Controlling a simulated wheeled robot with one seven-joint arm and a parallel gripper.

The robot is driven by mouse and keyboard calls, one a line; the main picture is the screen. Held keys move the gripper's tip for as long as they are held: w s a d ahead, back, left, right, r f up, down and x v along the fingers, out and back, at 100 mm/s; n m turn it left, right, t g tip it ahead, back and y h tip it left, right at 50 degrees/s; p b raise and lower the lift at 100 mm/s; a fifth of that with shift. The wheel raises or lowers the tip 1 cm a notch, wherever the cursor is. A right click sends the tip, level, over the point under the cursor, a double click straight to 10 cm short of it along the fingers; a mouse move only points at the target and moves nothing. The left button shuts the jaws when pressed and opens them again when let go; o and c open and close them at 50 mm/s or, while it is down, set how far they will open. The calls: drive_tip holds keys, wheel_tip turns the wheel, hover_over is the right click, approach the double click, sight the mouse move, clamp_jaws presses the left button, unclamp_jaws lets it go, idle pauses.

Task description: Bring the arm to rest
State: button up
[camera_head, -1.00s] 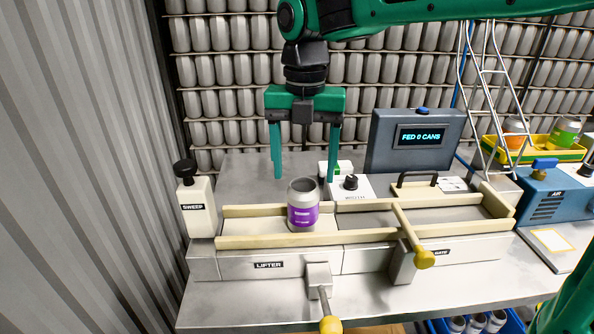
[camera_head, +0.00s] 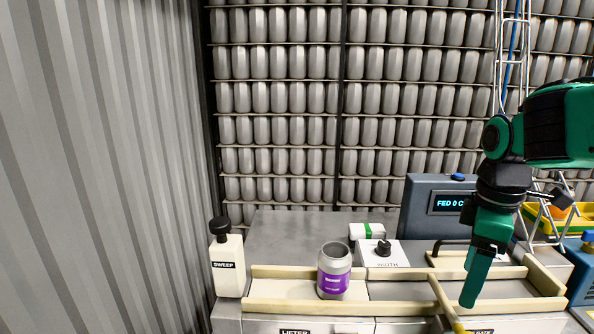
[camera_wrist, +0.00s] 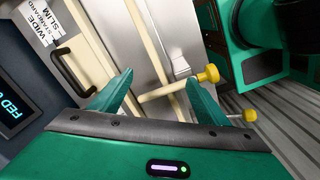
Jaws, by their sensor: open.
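My gripper (camera_head: 470,300) hangs from my green arm at the right in the head view, above the right part of the railed track. It is turned edge-on there, so its fingers overlap. In the wrist view my gripper (camera_wrist: 158,95) shows two green fingers spread apart with nothing held between them. A grey open-topped can with a purple label (camera_head: 334,271) stands upright on the left part of the track, well to the left of my gripper and apart from it.
A SWEEP post (camera_head: 226,263) stands left of the track. A width knob box (camera_head: 381,252) and a blue-grey display box (camera_head: 425,217) stand behind it. A yellow tray (camera_head: 580,216) is at the far right. Yellow-knobbed levers (camera_wrist: 207,75) show near my fingers.

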drive_tip(key=s+d+f+m, duration=0.3)
drive_tip(key=s+d+m, duration=0.1)
drive_tip(key=s+m, duration=0.3)
drive_tip(key=s+d+f+m, duration=0.4)
drive_tip(key=s+m, duration=0.4)
drive_tip(key=m, duration=0.2)
drive_tip(key=shift+d+m, duration=0.4)
drive_tip(key=shift+d, duration=0.4)
